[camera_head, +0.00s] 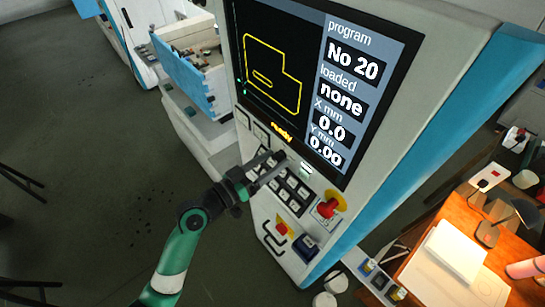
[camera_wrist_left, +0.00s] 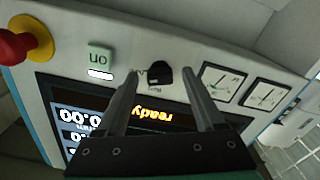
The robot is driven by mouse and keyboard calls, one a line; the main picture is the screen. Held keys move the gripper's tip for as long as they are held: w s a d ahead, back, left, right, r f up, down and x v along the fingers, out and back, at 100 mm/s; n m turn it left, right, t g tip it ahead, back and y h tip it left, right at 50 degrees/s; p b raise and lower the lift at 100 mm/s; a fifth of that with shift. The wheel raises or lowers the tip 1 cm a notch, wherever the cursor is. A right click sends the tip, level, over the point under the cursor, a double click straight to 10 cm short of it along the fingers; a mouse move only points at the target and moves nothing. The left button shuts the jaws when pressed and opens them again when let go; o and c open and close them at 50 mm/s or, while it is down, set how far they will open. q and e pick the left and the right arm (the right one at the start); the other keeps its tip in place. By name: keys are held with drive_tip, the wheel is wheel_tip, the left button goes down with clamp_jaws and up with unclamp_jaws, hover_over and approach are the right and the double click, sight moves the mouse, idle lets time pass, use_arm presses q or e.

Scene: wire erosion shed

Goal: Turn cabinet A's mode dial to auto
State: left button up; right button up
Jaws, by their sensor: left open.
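The cabinet (camera_head: 455,35), pale with blue sides, fills the upper right of the head view; I see no letter on it. Its black mode dial (camera_wrist_left: 159,77) shows in the left wrist view, with small labels too blurred to read surely. My left gripper (camera_head: 277,160) is open at the panel below the screen and hides the dial in the head view. In the left wrist view my left gripper (camera_wrist_left: 158,66) has one finger on each side of the dial. I cannot tell whether they touch it. My right gripper is out of view.
Beside the dial are a green "on" button (camera_wrist_left: 101,58), two gauges (camera_wrist_left: 220,82) and a red emergency knob (camera_wrist_left: 14,45). The screen (camera_head: 310,80) shows "ready". A keypad (camera_head: 293,190) lies below it. A wooden desk (camera_head: 455,205) stands at the right; open floor lies left.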

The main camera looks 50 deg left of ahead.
use_arm(q)
drive_tip(key=shift+w, duration=0.2)
clamp_jaws()
drive_tip(key=shift+n, duration=0.4)
drive_tip(key=n+p, duration=0.1)
drive_tip(key=n, duration=0.1)
drive_tip(key=shift+r+n, duration=0.1)
drive_tip(key=shift+n, duration=0.3)
drive_tip(key=n+p, duration=0.2)
drive_tip(key=n, duration=0.2)
drive_tip(key=n+p, duration=0.1)
drive_tip(key=n, duration=0.2)
drive_tip(key=shift+n+p, duration=0.4)
drive_tip(key=shift+n, duration=1.2)
